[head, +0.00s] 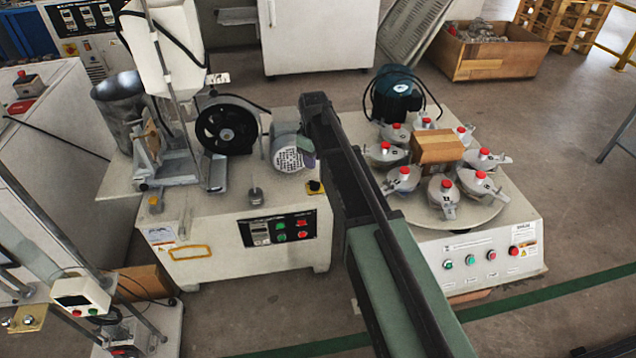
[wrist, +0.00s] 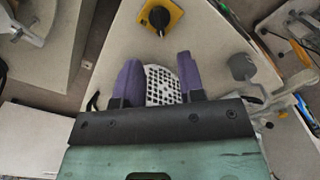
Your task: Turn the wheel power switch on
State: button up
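A rotary switch with a black knob on a yellow plate (head: 315,187) sits at the right front corner of the white machine's top. It also shows near the top of the wrist view (wrist: 160,17), with the knob uncovered. The black wheel (head: 226,125) stands on the same machine. My gripper (wrist: 158,62) is open, its two purple fingers apart with nothing held between them. The switch lies beyond the fingertips in the wrist view, apart from them. In the head view one purple finger (head: 308,151) shows beside the motor, above and behind the switch; the rest is hidden.
A motor with a white perforated cover (head: 288,158) is close to my fingers. The machine's front has a black button panel (head: 278,229). A metal post (head: 255,195) stands left of the switch. Another machine with a round turntable (head: 485,222) is at the right.

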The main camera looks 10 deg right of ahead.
aim_at(315, 182)
notch_tip(315, 182, down, 9)
jog(key=b, duration=0.8)
jog(key=shift+f, duration=0.15)
grip_shut()
